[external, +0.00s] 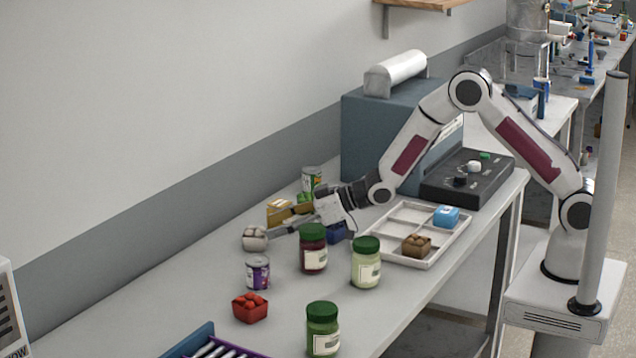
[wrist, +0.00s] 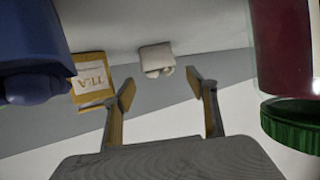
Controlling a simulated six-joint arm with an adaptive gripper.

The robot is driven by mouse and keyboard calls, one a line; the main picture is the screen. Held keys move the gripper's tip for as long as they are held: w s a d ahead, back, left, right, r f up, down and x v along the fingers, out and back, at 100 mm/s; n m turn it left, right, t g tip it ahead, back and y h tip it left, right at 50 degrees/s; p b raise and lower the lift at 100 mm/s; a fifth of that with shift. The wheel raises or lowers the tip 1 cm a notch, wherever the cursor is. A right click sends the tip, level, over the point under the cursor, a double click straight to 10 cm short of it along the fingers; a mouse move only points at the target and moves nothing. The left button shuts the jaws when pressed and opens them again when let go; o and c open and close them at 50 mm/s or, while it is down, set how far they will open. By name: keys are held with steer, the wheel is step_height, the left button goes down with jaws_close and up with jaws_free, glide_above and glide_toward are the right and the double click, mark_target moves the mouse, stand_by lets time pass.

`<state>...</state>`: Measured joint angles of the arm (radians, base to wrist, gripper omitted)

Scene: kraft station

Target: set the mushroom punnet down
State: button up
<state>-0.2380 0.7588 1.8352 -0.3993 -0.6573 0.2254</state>
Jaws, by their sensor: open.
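The mushroom punnet appears to be the small off-white punnet (external: 255,240) with rounded pale tops on the table, left of my gripper (external: 277,222) in the external view. In the wrist view the punnet (wrist: 155,58) shows beyond and between my fingertips (wrist: 160,92), with a gap visible around it. My gripper is open, low over the table, with its fingers pointing toward the punnet. Nothing is held between the fingers. The exact distance from fingertips to punnet is hard to tell.
A yellow tea box (wrist: 91,82), blue punnet (wrist: 33,50) and dark red jar (wrist: 284,45) flank my gripper. A purple-labelled can (external: 257,273) and red punnet (external: 250,308) stand nearer. A white compartment tray (external: 378,238) holds a brown punnet and a blue item.

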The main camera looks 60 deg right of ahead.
steer(key=v, duration=0.9)
steer(key=shift+d, duration=0.2)
steer(key=shift+s, duration=0.15)
stand_by(0.6)
steer(key=s+d+r+m+g+h, duration=0.25)
steer(key=s+d+r+h, duration=0.35)
steer(key=s+d+r, duration=0.75)
steer(key=s+d+m+g, duration=0.1)
steer(key=s+d+g, duration=0.1)
steer(key=s, duration=1.1)
steer(key=s+d+m+g, duration=0.1)
steer(key=s+d, duration=0.3)
steer(key=s, duration=1)
steer(key=shift+s+f+m+g, duration=0.2)
steer(key=shift+m+g, duration=0.15)
steer(key=shift+m, duration=0.2)
